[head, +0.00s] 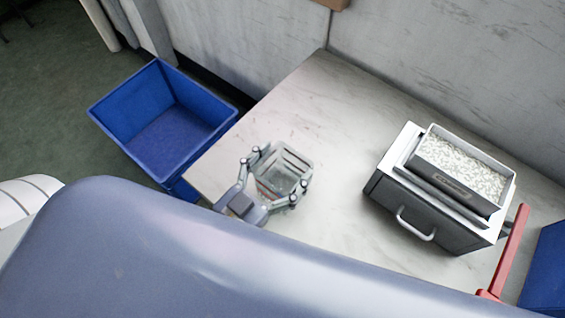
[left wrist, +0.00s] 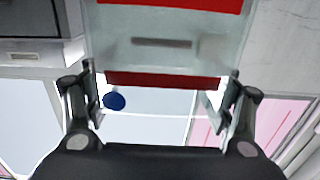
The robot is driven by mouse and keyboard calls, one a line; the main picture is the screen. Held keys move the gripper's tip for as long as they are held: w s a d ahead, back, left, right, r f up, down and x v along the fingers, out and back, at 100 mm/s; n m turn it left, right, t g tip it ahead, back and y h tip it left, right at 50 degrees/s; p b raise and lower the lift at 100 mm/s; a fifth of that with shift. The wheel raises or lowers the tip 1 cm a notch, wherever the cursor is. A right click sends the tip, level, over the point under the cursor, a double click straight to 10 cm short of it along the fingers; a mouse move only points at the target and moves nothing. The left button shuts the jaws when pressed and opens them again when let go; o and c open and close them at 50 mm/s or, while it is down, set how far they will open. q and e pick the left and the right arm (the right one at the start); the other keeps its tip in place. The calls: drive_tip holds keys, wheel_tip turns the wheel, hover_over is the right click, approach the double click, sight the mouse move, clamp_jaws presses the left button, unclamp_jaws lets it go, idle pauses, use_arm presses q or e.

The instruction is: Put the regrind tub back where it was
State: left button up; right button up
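The regrind tub, a clear, open-topped container (head: 291,161), is over the left part of the pale table in the head view. In the left wrist view the tub (left wrist: 205,52) fills the upper middle, with red bands and a dark slot-like mark on its clear wall. My left gripper (head: 276,180) has one finger on each side of the tub, and they appear to press on its walls. In the left wrist view the fingers (left wrist: 162,92) also flank it. I cannot tell whether the tub's base touches the table. My right gripper is not in view.
A blue bin (head: 178,138) stands beyond the table's left edge. A grey box with a handle (head: 417,224) carries a tray of white pellets (head: 462,168) at the right. A red bar (head: 512,248) and another blue container (head: 546,275) are at far right. The table (head: 340,140) between is clear.

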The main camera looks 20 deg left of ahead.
use_arm(q)
drive_tip(key=o, duration=0.3)
drive_tip(key=shift+o, duration=0.2)
drive_tip(key=v, duration=0.5)
drive_tip(key=shift+s+a+b, duration=0.1)
drive_tip(key=shift+s+b, duration=0.2)
drive_tip(key=shift+s, duration=0.1)
drive_tip(key=p, duration=0.6)
approach(268, 184)
drive_tip(key=shift+w+d+r, duration=0.15)
drive_tip(key=shift+w+d, duration=0.1)
drive_tip(key=shift+w, duration=0.3)
drive_tip(key=shift+w+d+r, duration=0.2)
drive_tip(key=shift+w, duration=0.35)
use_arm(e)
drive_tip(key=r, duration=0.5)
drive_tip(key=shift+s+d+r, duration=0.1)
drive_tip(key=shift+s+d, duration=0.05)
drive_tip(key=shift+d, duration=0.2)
